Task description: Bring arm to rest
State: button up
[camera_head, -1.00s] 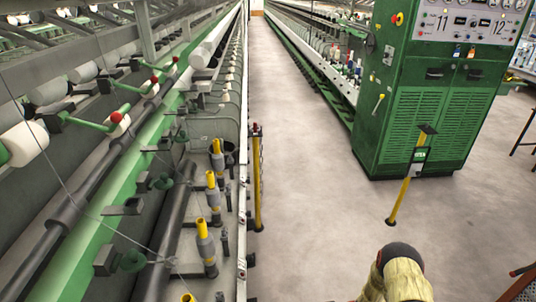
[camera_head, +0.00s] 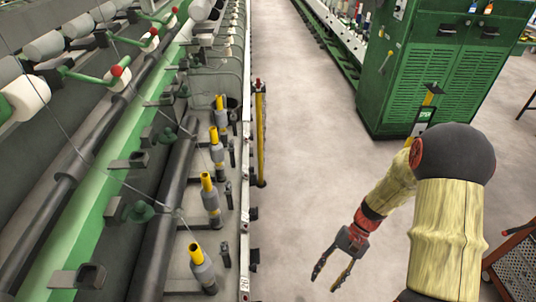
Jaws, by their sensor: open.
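My gripper (camera_head: 332,278) hangs low over the grey floor in the lower middle of the view. Its two dark fingers are spread apart, with nothing between them. My arm (camera_head: 450,220), in a yellowish cover with a dark elbow and a red band near the wrist, rises at the lower right and bends down to the left. The gripper is apart from the spinning frame on the left.
A spinning frame (camera_head: 110,185) with white bobbins and yellow-topped spindles (camera_head: 208,185) fills the left. A yellow post (camera_head: 260,135) stands at its edge. A green cabinet (camera_head: 445,85) stands at the upper right. A reddish rack (camera_head: 520,265) is at the lower right. The aisle floor (camera_head: 300,160) is clear.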

jog(key=s+r+n+t+h, duration=0.1)
jog(key=r+t, duration=0.3)
jog(key=r, duration=0.7)
jog(key=s+r+n+t+h+p, duration=0.1)
jog(key=s+r+n+t+h, duration=0.1)
jog(key=r, duration=1)
jog(key=s+r+n+t+h, duration=0.2)
jog(key=r+t, duration=0.3)
jog(key=r, duration=0.6)
jog(key=shift+s+d+r+t+h+p, duration=0.35)
jog(key=shift+s+h, duration=0.25)
jog(key=shift+s, duration=0.25)
